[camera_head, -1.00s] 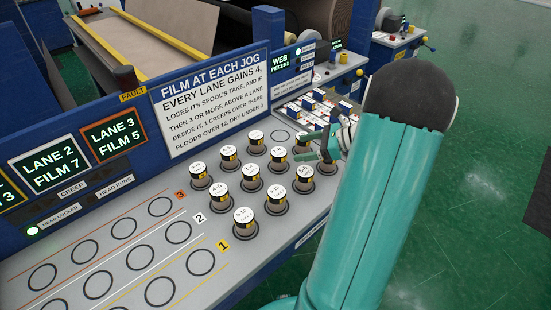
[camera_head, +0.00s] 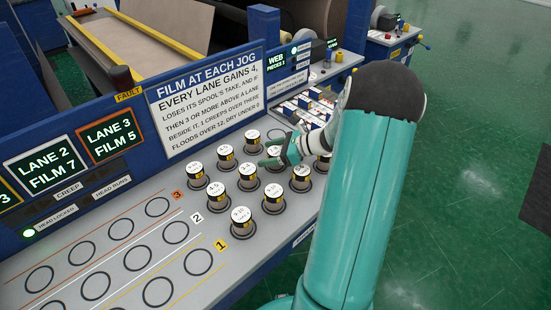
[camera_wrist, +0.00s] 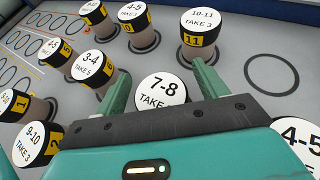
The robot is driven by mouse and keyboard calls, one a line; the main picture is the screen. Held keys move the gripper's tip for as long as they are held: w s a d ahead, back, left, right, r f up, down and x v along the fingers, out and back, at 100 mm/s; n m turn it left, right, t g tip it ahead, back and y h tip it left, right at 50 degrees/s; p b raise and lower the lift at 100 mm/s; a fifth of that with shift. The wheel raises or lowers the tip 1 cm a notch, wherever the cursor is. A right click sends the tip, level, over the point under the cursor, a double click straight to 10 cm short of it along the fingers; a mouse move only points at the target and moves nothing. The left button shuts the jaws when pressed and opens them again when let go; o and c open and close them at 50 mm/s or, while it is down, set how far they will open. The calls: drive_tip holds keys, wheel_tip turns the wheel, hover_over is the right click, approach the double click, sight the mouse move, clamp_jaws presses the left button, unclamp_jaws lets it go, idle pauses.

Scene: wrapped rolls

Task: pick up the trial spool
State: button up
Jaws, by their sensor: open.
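Several wrapped spools with white printed tops stand upright on the grey console, among them one (camera_head: 242,222) marked 9-10 at the front. None carries a readable "trial" label. My gripper (camera_head: 281,154) is open above the far right part of the group. In the wrist view the spool marked 7-8 (camera_wrist: 160,90) lies between my open fingers (camera_wrist: 160,78), partly hidden by the gripper body; I cannot tell whether they touch it. The 10-11 spool (camera_wrist: 201,20) stands just beyond the right finger. The 3-4 spool (camera_wrist: 93,62) is left of the left finger.
A 4-5 spool (camera_wrist: 300,140) is close at the lower right. Empty ringed places (camera_head: 158,291) fill the left of the console. A blue panel with a white sign (camera_head: 205,90) rises behind. A tray of small pieces (camera_head: 305,105) lies beyond the spools.

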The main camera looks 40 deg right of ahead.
drive_tip(key=c, duration=1.1)
drive_tip(key=shift+r, duration=0.1)
